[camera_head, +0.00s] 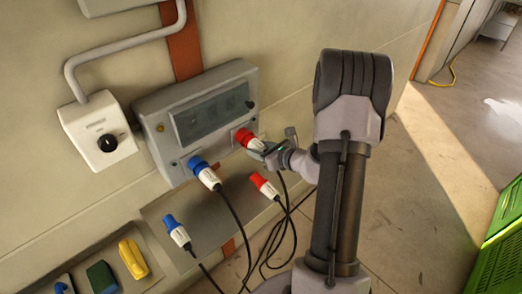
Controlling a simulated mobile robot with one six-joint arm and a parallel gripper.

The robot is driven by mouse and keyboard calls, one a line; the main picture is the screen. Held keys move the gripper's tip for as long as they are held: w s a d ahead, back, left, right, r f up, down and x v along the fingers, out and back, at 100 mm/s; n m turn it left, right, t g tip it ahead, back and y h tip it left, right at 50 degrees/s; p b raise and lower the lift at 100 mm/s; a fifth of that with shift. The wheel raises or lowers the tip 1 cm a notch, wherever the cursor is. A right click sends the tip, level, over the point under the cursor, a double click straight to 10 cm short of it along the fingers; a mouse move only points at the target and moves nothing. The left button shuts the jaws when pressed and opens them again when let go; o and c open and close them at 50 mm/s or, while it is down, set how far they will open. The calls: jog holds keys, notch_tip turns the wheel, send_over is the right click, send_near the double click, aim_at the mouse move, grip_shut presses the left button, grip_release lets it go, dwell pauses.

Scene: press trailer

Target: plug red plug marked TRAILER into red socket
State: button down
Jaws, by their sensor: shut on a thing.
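My gripper (271,149) is shut on a red plug (245,138) with a white rear part, at the lower right of the grey wall box (205,105). The plug's red end points toward the box; I cannot tell whether it touches or sits in a socket. No red socket shows clearly; the plug and gripper cover that part of the box. A second red plug (260,180) with a white body is lower down, below my gripper, on a cable. The markings on both plugs are too small to read, so I cannot tell which says TRAILER.
A blue plug (202,167) is at the box's lower edge, and another blue plug (172,224) is lower left. A white switch box (92,120) is at left. Yellow (133,259) and green (101,277) items sit bottom left. Black cables hang below. Green crates (497,262) stand at right.

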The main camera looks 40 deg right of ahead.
jog(key=shift+w, duration=0.2)
jog(key=c, duration=0.7)
grip_release()
jog(key=shift+c, duration=0.2)
